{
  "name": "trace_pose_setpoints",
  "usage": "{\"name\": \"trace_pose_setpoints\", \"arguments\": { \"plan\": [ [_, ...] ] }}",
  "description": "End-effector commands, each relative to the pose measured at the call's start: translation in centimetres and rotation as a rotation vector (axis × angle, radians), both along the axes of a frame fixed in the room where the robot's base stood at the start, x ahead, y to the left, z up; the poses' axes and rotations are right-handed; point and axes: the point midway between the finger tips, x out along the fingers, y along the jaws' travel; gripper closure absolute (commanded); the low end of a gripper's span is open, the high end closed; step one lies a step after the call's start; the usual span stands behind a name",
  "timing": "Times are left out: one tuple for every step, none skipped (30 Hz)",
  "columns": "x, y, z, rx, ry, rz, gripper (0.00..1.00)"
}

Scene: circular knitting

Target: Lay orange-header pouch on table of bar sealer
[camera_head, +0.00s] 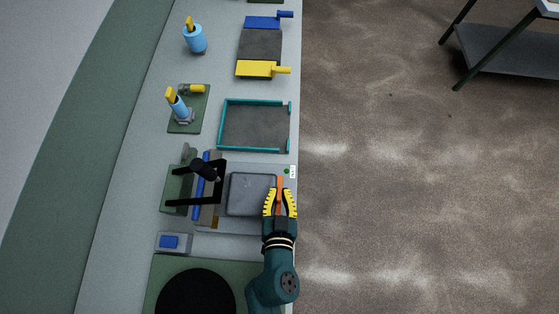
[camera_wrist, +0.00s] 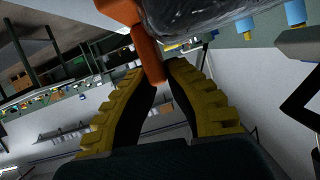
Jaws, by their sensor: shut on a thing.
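The orange-header pouch shows in the head view as a dark grey, roughly square bag (camera_head: 251,195) with an orange header strip (camera_head: 280,183) along its right edge. My gripper (camera_head: 280,192) is shut on the orange header. In the wrist view the orange header (camera_wrist: 142,42) runs down between the yellow fingertips (camera_wrist: 158,68), and the clear-dark bag (camera_wrist: 205,18) extends to the upper right. The bar sealer (camera_head: 207,185), with a black frame and a blue bar, stands just left of the bag. Its pale table (camera_head: 248,222) shows around the bag. I cannot tell whether the bag touches it.
A teal-edged tray (camera_head: 256,126) lies beyond the sealer. Fixtures with blue cylinders (camera_head: 195,40) and a blue-and-yellow clamp plate (camera_head: 260,45) stand farther off. A small box with a blue button (camera_head: 174,242) and a black disc (camera_head: 196,295) are nearer. Open floor lies right.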

Motion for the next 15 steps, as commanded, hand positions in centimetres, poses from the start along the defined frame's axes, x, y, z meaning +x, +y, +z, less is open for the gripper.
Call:
{"name": "trace_pose_setpoints", "arguments": {
  "plan": [
    [0.04,0.01,0.06,0.001,-0.002,0.0,1.0],
    [0.03,0.01,0.03,0.001,-0.001,0.0,1.0],
    [0.03,0.01,-0.02,0.001,-0.001,0.0,1.0],
    [0.03,0.02,-0.08,0.001,-0.001,0.0,1.0],
    [0.03,0.01,-0.14,0.001,-0.001,0.0,1.0],
    [0.02,0.01,-0.24,0.0,-0.001,0.001,1.0],
    [0.03,0.01,-0.3,0.0,-0.001,0.001,1.0],
    [0.03,0.02,-0.37,0.0,-0.001,0.001,1.0],
    [0.03,0.02,-0.44,0.0,-0.001,0.001,1.0],
    [0.03,0.01,-0.5,0.0,-0.001,0.001,1.0],
    [0.02,0.01,-0.56,0.0,-0.001,0.001,1.0],
    [0.03,0.02,-0.63,0.0,-0.001,0.001,1.0],
    [0.03,0.01,-0.69,0.0,-0.001,0.001,1.0],
    [0.03,0.01,-0.75,0.0,-0.001,0.001,1.0],
    [0.03,0.02,-0.82,0.0,-0.001,0.001,1.0]
  ]
}}
